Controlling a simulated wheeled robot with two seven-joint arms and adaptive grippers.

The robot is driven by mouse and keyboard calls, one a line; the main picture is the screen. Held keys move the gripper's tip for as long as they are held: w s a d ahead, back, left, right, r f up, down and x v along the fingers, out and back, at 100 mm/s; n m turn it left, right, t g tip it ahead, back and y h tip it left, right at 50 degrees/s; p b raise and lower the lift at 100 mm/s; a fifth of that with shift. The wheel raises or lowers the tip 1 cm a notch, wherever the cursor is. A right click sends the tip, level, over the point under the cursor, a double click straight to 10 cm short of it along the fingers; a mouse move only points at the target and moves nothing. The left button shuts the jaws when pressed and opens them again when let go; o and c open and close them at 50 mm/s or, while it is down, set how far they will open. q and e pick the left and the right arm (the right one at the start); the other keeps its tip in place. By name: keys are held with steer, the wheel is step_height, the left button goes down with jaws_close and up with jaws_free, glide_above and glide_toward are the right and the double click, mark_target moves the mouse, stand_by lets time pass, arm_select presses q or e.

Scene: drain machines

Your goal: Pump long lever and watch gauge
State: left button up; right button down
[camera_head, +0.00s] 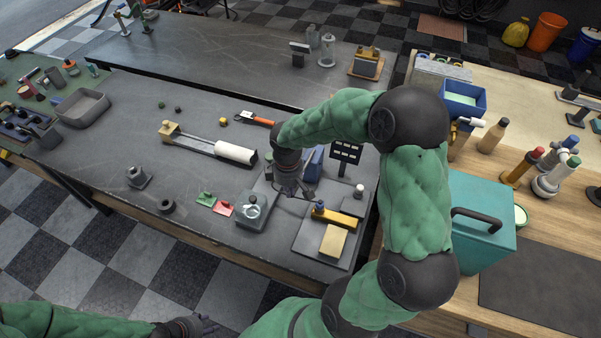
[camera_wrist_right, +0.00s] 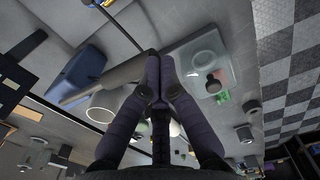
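My right gripper (camera_head: 290,190) is low over the near right part of the dark table, beside a blue upright body (camera_head: 313,164). In the right wrist view its fingers (camera_wrist_right: 155,62) come together at the tips on the end of a dark grey bar, which looks like the long lever (camera_wrist_right: 105,80). The blue body (camera_wrist_right: 76,76) stands beside the bar. A round clear-topped part, perhaps the gauge (camera_head: 252,211), sits on a grey block to the left of the gripper; no reading is legible. My left gripper (camera_head: 205,326) is at the bottom edge, away from the table.
A white roller on a stand (camera_head: 235,152), green and red pieces (camera_head: 223,208) and a yellow-topped fixture (camera_head: 334,242) lie around the gripper. A teal box (camera_head: 481,222) stands on the wooden bench at right. The table's middle left has free room.

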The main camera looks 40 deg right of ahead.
step_height(320, 180, down, 7)
steer(key=b, duration=0.4)
steer(key=shift+r, duration=0.2)
stand_by(0.9)
steer(key=shift+r, duration=0.1)
steer(key=shift+r+p, duration=3.25)
steer(key=shift+r, duration=0.75)
steer(key=shift+f, duration=0.15)
step_height(320, 180, down, 8)
steer(key=b, duration=0.5)
steer(key=shift+b, duration=0.4)
